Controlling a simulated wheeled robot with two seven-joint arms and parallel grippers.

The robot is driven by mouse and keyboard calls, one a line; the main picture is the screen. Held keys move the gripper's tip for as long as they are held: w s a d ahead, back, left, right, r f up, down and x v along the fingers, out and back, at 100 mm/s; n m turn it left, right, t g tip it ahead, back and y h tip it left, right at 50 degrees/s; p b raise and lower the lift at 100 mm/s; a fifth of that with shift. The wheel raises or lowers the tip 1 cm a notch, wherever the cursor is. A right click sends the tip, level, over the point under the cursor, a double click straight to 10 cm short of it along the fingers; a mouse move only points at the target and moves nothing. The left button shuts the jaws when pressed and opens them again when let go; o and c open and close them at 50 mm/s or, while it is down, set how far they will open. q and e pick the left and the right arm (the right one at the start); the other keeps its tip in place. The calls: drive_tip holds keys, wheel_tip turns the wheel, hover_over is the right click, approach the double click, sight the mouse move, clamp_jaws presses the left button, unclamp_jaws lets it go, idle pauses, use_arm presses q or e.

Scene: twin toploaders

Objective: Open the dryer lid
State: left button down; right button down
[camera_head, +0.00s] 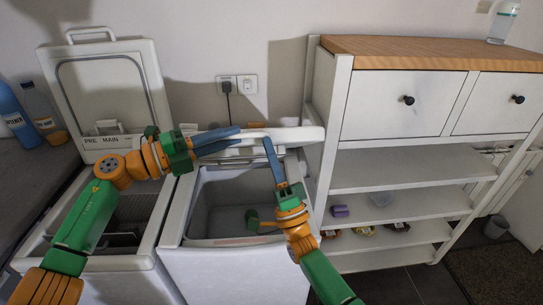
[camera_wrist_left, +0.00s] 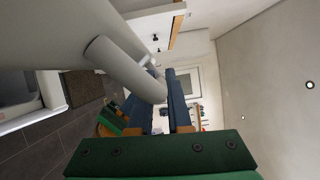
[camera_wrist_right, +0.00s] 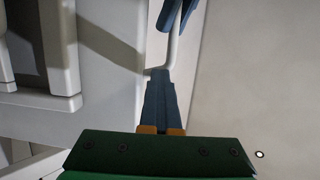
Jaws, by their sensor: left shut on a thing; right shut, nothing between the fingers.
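The dryer is the right-hand top loader (camera_head: 235,262); its tub is exposed. Its white lid (camera_head: 300,135) is raised and seen nearly edge-on, close to the wall. My left gripper (camera_head: 232,136) is shut on the lid's handle at the lid's left end. The pale round bar of the handle (camera_wrist_left: 125,70) passes between the fingers in the left wrist view. My right gripper (camera_head: 269,143) is shut and empty, its fingers pointing up in front of the lid. The right wrist view shows its fingertips (camera_wrist_right: 158,75) beside the lid and the handle (camera_wrist_right: 173,52); contact is unclear.
The left machine's lid (camera_head: 105,90) stands fully open. A shelf unit (camera_head: 345,105) with drawers stands close on the right. A wall socket with a plug (camera_head: 227,85) is behind. Bottles (camera_head: 14,118) stand on the counter at far left. Something green lies in the dryer tub (camera_head: 253,219).

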use_arm(q)
drive_tip(key=shift+s+f, duration=0.4)
drive_tip(key=shift+f, duration=0.05)
drive_tip(key=c, duration=1.1)
unclamp_jaws()
drive_tip(key=shift+w+a+f, duration=0.1)
drive_tip(key=shift+w+f, duration=0.05)
drive_tip(key=shift+w, duration=0.4)
drive_tip(key=shift+c, duration=0.2)
drive_tip(key=shift+s, duration=0.15)
use_arm(e)
drive_tip(key=shift+w+r, duration=0.55)
drive_tip(key=shift+r, duration=0.25)
